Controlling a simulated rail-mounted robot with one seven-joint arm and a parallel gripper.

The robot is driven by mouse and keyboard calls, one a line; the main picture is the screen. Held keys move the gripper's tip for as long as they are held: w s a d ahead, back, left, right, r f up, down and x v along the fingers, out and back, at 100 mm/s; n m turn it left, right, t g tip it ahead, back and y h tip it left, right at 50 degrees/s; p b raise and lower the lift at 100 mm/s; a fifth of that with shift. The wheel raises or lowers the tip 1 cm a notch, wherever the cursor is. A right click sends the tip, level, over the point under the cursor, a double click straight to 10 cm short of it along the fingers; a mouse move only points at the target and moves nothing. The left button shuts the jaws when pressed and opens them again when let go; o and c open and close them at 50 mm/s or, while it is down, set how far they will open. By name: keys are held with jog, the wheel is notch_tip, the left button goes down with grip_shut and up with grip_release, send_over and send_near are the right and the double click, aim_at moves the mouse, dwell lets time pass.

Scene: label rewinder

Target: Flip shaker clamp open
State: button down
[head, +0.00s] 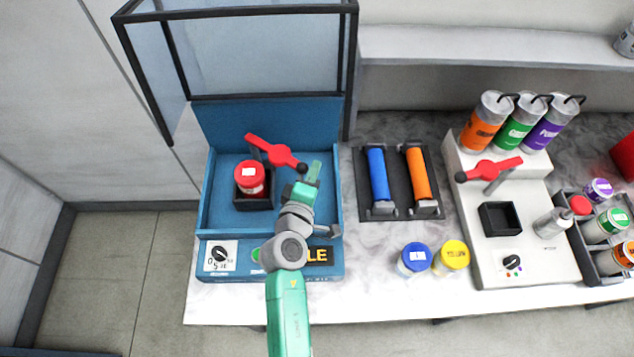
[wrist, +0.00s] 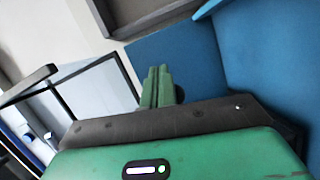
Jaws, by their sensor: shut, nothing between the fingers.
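The shaker is a blue open-topped box (head: 217,215) with a raised clear lid. Its clamp is a red lever (head: 275,151) with a dark knob at its right end, angled above and behind a red-lidded jar (head: 249,179). The jar sits upright in a black square holder (head: 254,205). My gripper (head: 315,170) is inside the box, just right of the lever's knob; I cannot tell whether they touch. The shut, empty green fingers also show in the wrist view (wrist: 157,88), with a dark rounded thing, perhaps the knob, partly hidden behind them.
The dark-framed clear lid (head: 245,50) stands raised behind the box. A dial (head: 221,255) is on its front panel. To the right are a rack (head: 398,207) with blue and orange rollers, blue- and yellow-lidded jars (head: 415,257), and a white dispenser (head: 515,260) with another red lever.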

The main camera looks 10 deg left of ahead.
jog(key=shift+w+d, duration=0.25)
jog(key=shift+w, duration=0.25)
jog(key=shift+w+d, duration=0.2)
jog(key=shift+w, duration=0.3)
jog(key=shift+s, duration=0.1)
dwell(0.6)
jog(key=s+d+r+p, duration=0.2)
jog(key=s+d, duration=0.1)
jog(key=s, duration=0.9)
jog(key=shift+s+d, duration=0.2)
jog(key=shift+d, duration=0.1)
